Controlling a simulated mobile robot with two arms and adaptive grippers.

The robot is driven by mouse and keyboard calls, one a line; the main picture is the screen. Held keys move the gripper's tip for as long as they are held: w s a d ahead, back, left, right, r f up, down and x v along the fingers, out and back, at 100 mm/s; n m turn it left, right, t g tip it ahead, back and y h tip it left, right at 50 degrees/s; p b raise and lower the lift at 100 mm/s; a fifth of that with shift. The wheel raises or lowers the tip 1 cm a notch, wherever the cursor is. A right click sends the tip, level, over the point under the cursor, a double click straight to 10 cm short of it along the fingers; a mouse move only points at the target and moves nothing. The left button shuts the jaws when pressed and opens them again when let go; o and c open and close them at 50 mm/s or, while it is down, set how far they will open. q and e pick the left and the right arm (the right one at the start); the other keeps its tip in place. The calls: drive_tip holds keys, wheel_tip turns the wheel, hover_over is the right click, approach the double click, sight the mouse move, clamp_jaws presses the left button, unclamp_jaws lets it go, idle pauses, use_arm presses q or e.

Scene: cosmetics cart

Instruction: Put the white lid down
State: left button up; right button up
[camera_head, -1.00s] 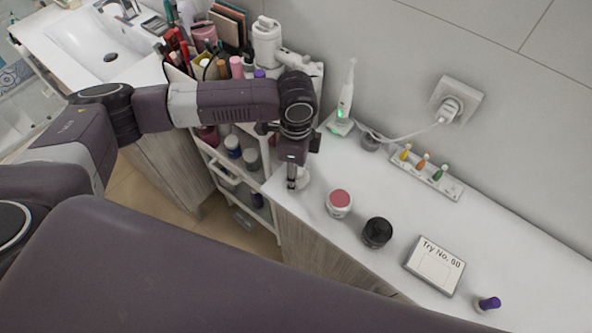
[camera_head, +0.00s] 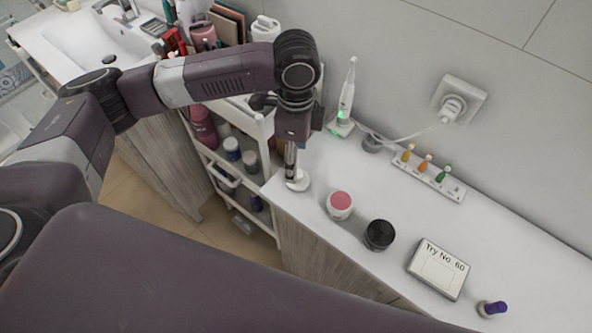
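The white lid (camera_head: 301,183) lies at the left end of the white counter (camera_head: 385,279), near its corner, and seems to rest on the surface. My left gripper (camera_head: 291,176) points down just above the lid, its fingertips overlapping the lid's left part in this view. The fingers are seen nearly edge-on, so I cannot tell their spacing or whether they touch the lid. A white jar with pink contents (camera_head: 340,202) stands to the right of the lid. My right gripper is out of view.
A black jar (camera_head: 379,234), a "Try No. 60" sign (camera_head: 438,269) and a purple-capped bottle (camera_head: 492,308) stand farther right. Behind are a toothbrush on its charger (camera_head: 347,100) and a tray of small coloured heads (camera_head: 428,175). A cart (camera_head: 262,130) stands left of the counter.

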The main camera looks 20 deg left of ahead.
use_arm(q)
wheel_tip(320, 180, up, 5)
drive_tip(key=shift+f+b, duration=0.1)
drive_tip(key=shift+b, duration=0.2)
idle(0.4)
